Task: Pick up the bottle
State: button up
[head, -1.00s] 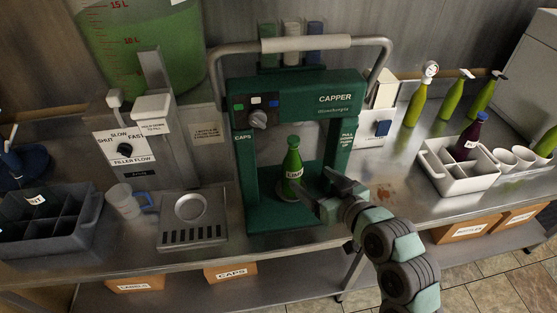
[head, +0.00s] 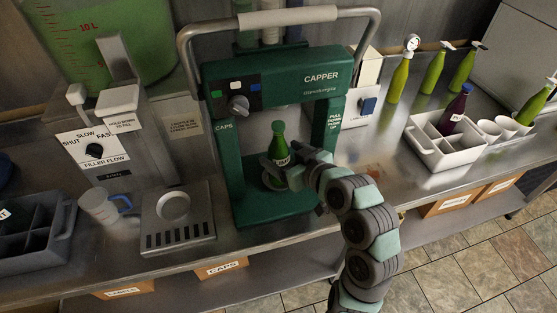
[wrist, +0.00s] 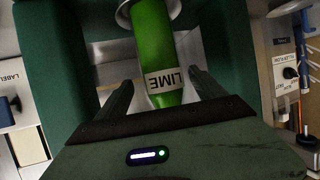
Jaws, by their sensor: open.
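A green bottle (head: 279,146) with a white LIME label stands upright on the base of the green capper (head: 272,207), inside its frame. The bottle also shows in the wrist view (wrist: 155,50), where its label reads upside down. My gripper (head: 297,165) is at the bottle from the right front. In the wrist view the open jaws (wrist: 157,97) stand to either side of the bottle's lower part in the picture, with a gap on each side. In the head view the gripper hides part of the bottle's right side.
A filler with drip tray (head: 178,220) and a mug (head: 103,207) stand left. A white crate (head: 445,152) holding a dark bottle (head: 454,108), several green bottles and white cups stand right.

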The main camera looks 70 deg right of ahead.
jog(key=x, duration=0.2)
jog(key=p+x, duration=0.1)
jog(key=x, duration=0.1)
jog(key=shift+w+a+f, duration=0.1)
jog(key=shift+w, duration=0.25)
jog(key=shift+c, duration=0.2)
grip_shut()
dwell(0.3)
